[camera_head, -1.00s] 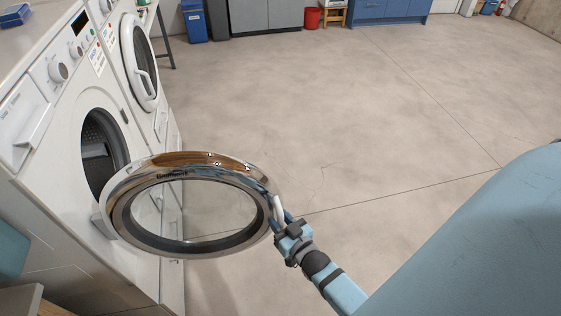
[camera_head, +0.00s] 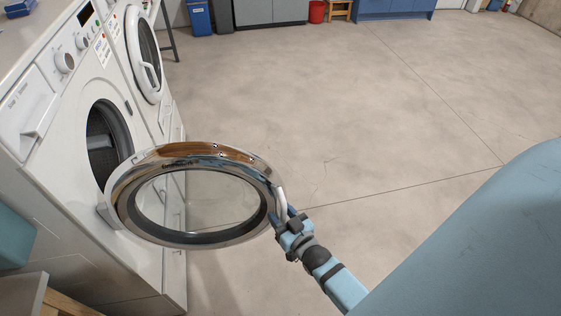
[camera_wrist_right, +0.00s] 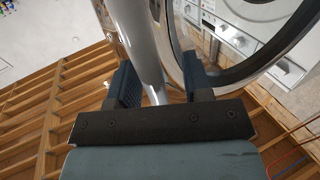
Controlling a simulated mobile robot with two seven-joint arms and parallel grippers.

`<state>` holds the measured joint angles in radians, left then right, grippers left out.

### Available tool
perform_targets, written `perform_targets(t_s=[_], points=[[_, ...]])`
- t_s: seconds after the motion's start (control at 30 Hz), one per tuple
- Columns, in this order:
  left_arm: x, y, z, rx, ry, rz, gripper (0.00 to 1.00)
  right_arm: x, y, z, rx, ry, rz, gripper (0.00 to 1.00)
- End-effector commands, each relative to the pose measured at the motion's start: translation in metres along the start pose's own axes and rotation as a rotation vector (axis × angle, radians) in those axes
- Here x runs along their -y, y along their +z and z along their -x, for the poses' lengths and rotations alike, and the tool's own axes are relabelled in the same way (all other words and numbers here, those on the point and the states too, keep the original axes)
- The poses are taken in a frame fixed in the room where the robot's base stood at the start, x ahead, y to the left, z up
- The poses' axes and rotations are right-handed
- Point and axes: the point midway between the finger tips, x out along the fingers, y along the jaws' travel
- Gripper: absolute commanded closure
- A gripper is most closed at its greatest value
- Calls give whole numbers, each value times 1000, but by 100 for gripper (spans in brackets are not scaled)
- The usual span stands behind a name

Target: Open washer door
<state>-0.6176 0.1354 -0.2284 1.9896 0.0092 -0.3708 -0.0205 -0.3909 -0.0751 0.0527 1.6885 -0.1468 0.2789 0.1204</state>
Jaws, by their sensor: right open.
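The near white washer (camera_head: 60,130) stands at the left, its round drum opening (camera_head: 103,140) uncovered. Its round glass door (camera_head: 195,148) with a shiny metal rim is swung wide open, standing out from the front. A white handle (camera_head: 281,204) sits on the door's outer edge. My right gripper (camera_head: 287,216) is at this handle. In the right wrist view, its two blue-padded fingers (camera_wrist_right: 158,85) are open, with the handle and door rim (camera_wrist_right: 178,50) between them. I cannot tell if they touch. My left gripper is not in view.
A second white machine (camera_head: 137,55) with its door shut stands behind the first. Open grey floor (camera_head: 350,110) lies right of the door. A blue bin (camera_head: 198,18), red bucket (camera_head: 317,12) and cabinets (camera_head: 268,12) are along the back. A teal object (camera_head: 14,238) is at the left edge.

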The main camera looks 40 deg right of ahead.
Motion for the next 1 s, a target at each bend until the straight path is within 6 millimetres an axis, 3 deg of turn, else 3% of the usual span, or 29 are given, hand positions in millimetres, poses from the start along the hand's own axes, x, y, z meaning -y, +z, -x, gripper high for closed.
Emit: perform_targets(t_s=[0.17,0.6,0.8,1.0], points=[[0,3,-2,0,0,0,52,0,2,16,2,0,1,55],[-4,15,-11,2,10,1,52,1,2,111,3,-1,-1,55],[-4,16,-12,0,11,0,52,1,1,133,1,-1,-1,55],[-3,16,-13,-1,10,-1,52,1,0,137,-1,-1,-1,55]])
